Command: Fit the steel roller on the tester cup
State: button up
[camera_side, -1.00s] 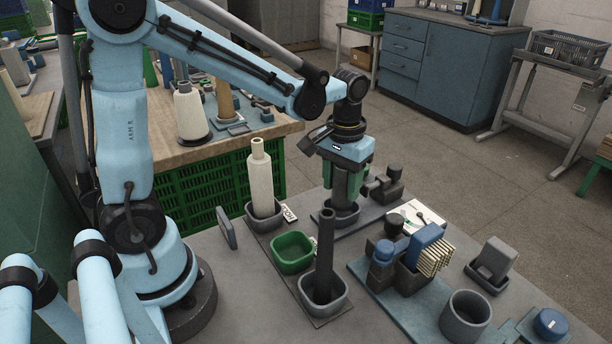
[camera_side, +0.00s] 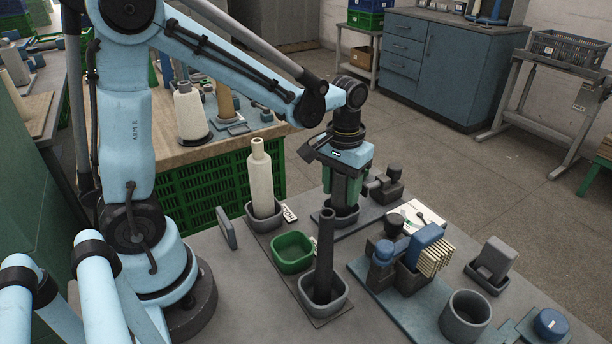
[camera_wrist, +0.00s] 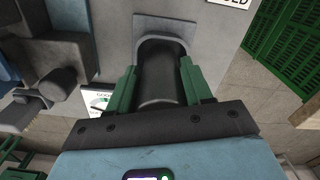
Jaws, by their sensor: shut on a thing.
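My gripper (camera_side: 346,200) points down over a grey cup (camera_side: 325,218) on a flat grey plate, which I take to be the tester cup. Its green fingers are shut on the dark grey steel roller (camera_wrist: 160,80), one on each side in the wrist view, where the gripper also shows (camera_wrist: 163,88). In the side view the fingers hide most of the roller. Its lower end is at the cup opening, and the wrist view shows the cup rim (camera_wrist: 165,22) around its far end. How deep it sits is hidden.
A tall cream bobbin (camera_side: 261,180), a green bowl (camera_side: 291,253) and a dark upright rod (camera_side: 325,250) in a grey holder stand front left of my gripper. A dark grey fixture (camera_side: 388,182) stands close on its right. A blue brush block (camera_side: 425,250) is at front right.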

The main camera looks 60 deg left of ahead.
jog(key=shift+f, duration=0.8)
dwell(0.4)
jog(key=o, duration=1.7)
jog(key=shift+o, duration=0.2)
jog(key=shift+r, duration=0.1)
jog(key=shift+r, duration=3.9)
